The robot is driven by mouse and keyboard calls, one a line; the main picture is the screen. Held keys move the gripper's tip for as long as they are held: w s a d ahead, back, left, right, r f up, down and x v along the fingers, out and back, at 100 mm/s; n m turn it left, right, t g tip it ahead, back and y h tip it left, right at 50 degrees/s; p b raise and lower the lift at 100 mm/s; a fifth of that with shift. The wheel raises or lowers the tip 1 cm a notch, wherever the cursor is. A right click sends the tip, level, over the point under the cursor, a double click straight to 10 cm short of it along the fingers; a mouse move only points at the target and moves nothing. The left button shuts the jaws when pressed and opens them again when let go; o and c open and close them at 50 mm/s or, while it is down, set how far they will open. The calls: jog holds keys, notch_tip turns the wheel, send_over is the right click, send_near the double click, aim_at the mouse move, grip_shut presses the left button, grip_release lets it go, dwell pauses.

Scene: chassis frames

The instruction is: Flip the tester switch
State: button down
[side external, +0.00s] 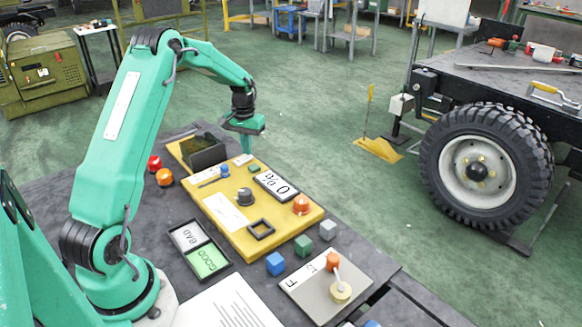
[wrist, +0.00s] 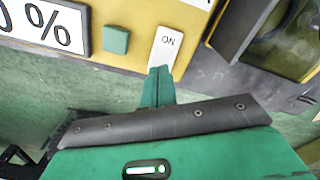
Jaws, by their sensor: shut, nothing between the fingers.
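The yellow tester (side external: 284,224) lies on the dark bench in the side view. Its white rocker switch (wrist: 166,48), marked ON on the part I see, is at the panel edge in the wrist view. It looks small and pale in the side view (side external: 242,160). My green gripper (wrist: 160,74) is shut and empty, with its fingertips at the lower edge of the switch in the wrist view. I cannot tell whether they touch it. In the side view my gripper (side external: 246,146) points down over the far end of the tester.
Beside the switch are a green square button (wrist: 116,40) and a display (wrist: 45,24) reading 0 %. A dark screen box (side external: 205,150) stands close by. The panel also carries a dark knob (side external: 244,196) and an orange dome (side external: 301,204). Small cubes (side external: 276,263) lie in front.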

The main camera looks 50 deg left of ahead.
jog(key=shift+f, duration=0.6)
dwell(0.6)
jog(key=shift+r, duration=3.5)
